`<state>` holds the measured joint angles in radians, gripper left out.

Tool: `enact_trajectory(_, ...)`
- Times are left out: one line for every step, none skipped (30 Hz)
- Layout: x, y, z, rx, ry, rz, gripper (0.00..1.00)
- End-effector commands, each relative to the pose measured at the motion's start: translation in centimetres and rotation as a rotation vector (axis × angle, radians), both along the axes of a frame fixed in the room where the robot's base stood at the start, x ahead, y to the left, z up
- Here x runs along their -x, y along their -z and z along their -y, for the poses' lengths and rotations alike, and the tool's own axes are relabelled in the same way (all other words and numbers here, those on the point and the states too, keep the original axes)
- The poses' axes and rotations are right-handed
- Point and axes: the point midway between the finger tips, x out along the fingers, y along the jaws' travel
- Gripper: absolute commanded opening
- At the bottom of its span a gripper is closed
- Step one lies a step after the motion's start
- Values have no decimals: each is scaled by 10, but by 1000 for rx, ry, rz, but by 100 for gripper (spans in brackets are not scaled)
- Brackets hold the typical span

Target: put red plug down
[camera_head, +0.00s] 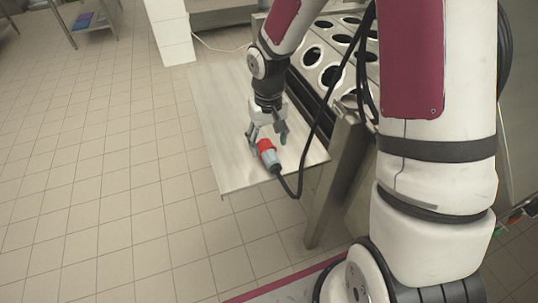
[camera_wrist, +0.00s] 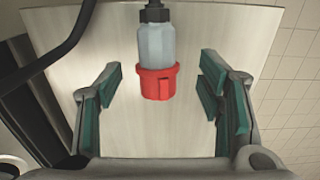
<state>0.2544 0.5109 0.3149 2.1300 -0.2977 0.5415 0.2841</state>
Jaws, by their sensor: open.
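The red plug (camera_head: 267,152) has a red collar and a grey body with a black cable. It lies on the light board (camera_head: 222,115) near its front edge. In the wrist view the plug (camera_wrist: 157,84) sits between the two fingers, apart from both, with its cable running away at the top. My gripper (camera_head: 268,139) is just over the plug, and its green-padded fingers are spread wide in the wrist view (camera_wrist: 157,105). I cannot tell how large the gap is between the plug's underside and the board.
The black cable (camera_head: 318,128) loops from the plug up alongside my arm. A metal machine with several round holes (camera_head: 312,56) stands to the right of the board. A metal leg (camera_head: 335,185) stands near the board's right corner. Tiled floor (camera_head: 100,150) is open to the left.

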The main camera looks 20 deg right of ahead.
Motion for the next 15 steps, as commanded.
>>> enact_trajectory(0,5,0,0,0,-2,61)
enact_trajectory(0,8,1,0,-1,-2,61)
enact_trajectory(0,14,1,0,-2,-4,61)
enact_trajectory(0,19,1,-1,-2,-4,61)
enact_trajectory(-1,23,2,-1,-1,-4,61)
enact_trajectory(-1,30,2,-1,-1,-4,61)
enact_trajectory(-2,34,3,0,-1,-4,61)
enact_trajectory(-2,38,2,0,-2,-3,61)
enact_trajectory(-2,42,3,0,-2,-3,61)
enact_trajectory(-2,45,3,1,-2,-3,61)
enact_trajectory(-2,47,3,1,-1,-2,61)
enact_trajectory(-2,49,3,0,-1,-1,61)
enact_trajectory(-2,50,3,0,-1,0,61)
enact_trajectory(-2,51,3,0,-1,0,61)
enact_trajectory(-2,51,3,0,-1,0,61)
